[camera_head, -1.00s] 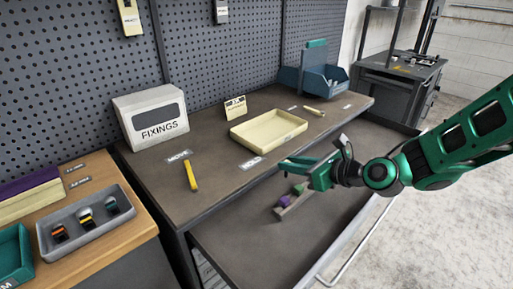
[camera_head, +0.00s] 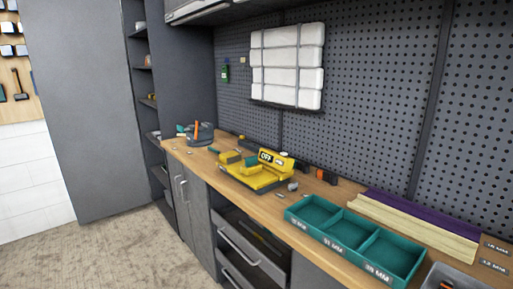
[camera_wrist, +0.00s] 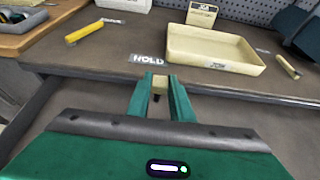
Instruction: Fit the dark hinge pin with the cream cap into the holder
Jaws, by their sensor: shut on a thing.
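My gripper (camera_wrist: 160,92) shows in the wrist view only. Its teal fingers are shut on a small piece with a cream top and a darker part below, which looks like the hinge pin with the cream cap (camera_wrist: 160,81). Most of the piece is hidden between the fingers. The gripper is in front of the grey bench's near edge, just below a label reading HOLD (camera_wrist: 147,58). In neither view can I pick out the holder for certain.
On the grey bench are a cream tray (camera_wrist: 212,63), a yellow bar (camera_wrist: 85,33) and a pale yellow rod (camera_wrist: 288,66). The head view shows a wooden bench with a teal three-compartment tray (camera_head: 350,240), a yellow machine (camera_head: 255,172) and purple and cream strips (camera_head: 415,226).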

